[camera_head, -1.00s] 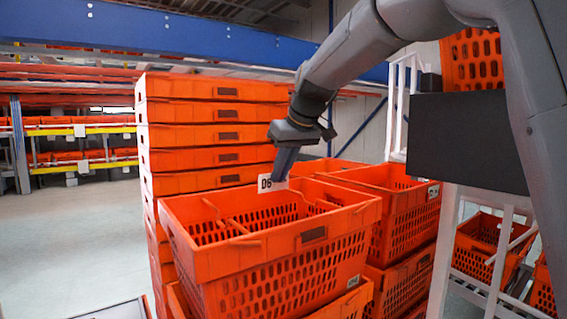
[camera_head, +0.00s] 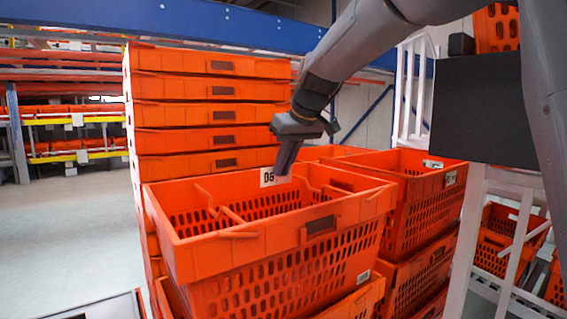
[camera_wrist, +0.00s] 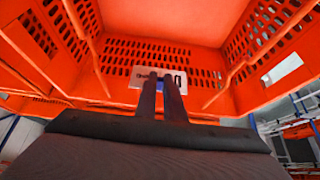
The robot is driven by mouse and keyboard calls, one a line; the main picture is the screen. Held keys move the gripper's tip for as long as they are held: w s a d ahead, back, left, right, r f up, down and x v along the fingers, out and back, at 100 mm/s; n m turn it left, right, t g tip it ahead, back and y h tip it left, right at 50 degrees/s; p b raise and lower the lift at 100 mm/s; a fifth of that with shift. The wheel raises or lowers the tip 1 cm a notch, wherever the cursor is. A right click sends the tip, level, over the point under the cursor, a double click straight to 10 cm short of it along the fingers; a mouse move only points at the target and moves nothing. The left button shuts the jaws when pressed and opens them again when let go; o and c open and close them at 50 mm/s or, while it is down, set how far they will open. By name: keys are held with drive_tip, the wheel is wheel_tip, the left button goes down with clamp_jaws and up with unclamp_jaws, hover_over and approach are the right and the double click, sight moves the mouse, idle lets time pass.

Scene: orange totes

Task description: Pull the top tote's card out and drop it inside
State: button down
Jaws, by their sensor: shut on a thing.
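The top tote (camera_head: 347,224) is an orange crate with slotted walls, on the front stack. A white card (camera_head: 267,178) marked with dark characters stands upright at its far rim, overlapping the rim in the head view. My gripper (camera_head: 283,172) reaches down from above and is shut on the card. In the wrist view the two dark fingers (camera_wrist: 161,80) cover the middle of the card (camera_wrist: 143,72), with slotted orange wall behind it. I cannot tell whether the card's lower edge is clear of the rim.
A tall stack of orange totes (camera_head: 205,115) stands close behind at left. More totes (camera_head: 425,210) stand at right, beside a white frame (camera_head: 490,200) with a dark box (camera_head: 485,115). Open floor (camera_head: 65,230) lies at far left.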

drive_tip(key=shift+f, duration=0.5)
drive_tip(key=c, duration=1.8)
unclamp_jaws()
drive_tip(key=shift+s+r, duration=0.1)
drive_tip(key=b+v, duration=0.2)
drive_tip(key=v, duration=0.5)
drive_tip(key=shift+r, duration=0.3)
drive_tip(key=shift+s+d, duration=0.1)
